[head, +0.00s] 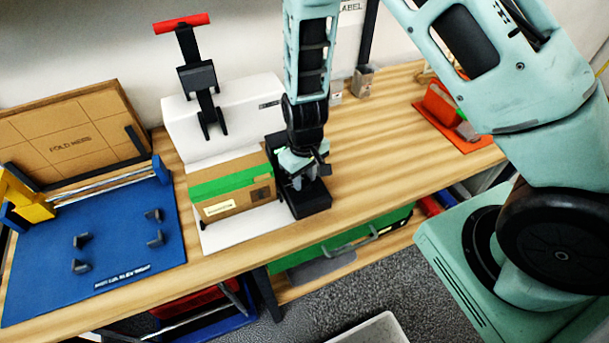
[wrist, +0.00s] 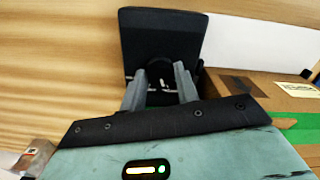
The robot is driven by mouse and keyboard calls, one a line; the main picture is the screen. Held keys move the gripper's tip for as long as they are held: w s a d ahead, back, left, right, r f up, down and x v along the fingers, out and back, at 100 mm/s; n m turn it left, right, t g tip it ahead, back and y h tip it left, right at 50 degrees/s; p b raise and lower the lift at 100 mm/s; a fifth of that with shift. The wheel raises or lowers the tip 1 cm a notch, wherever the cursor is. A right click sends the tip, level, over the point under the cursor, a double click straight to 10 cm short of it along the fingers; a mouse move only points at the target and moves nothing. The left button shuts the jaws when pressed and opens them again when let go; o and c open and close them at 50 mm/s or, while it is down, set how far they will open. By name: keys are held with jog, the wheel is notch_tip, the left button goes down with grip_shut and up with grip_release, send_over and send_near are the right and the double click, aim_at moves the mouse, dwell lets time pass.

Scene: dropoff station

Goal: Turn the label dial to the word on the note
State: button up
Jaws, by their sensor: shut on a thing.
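The black dial unit (head: 312,204) stands on the wooden bench, just right of the cardboard box with green tape. My gripper (head: 302,182) points down over this unit. In the wrist view, the two grey fingers of my gripper (wrist: 158,84) are shut on the dark round dial knob (wrist: 159,69), one on each side. The unit's black housing (wrist: 160,30) reaches beyond the fingers, with small white marks near the knob. The dial's words and its setting cannot be read. I cannot make out a note with a legible word.
The taped box (head: 232,187) sits on a white stand (head: 245,230) close beside the dial unit. A black press with a red handle (head: 181,23) rises behind it. A blue folding board (head: 110,245) lies left. Bare bench (head: 380,150) is free to the right, before an orange tray (head: 465,139).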

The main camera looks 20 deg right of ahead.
aim_at(305, 180)
jog(key=m, duration=0.4)
jog(key=shift+m, duration=2.9)
jog(key=o, duration=1)
jog(key=shift+c, duration=0.2)
jog(key=shift+r, duration=0.15)
notch_tip(305, 180, up, 17)
jog(key=shift+r, duration=0.1)
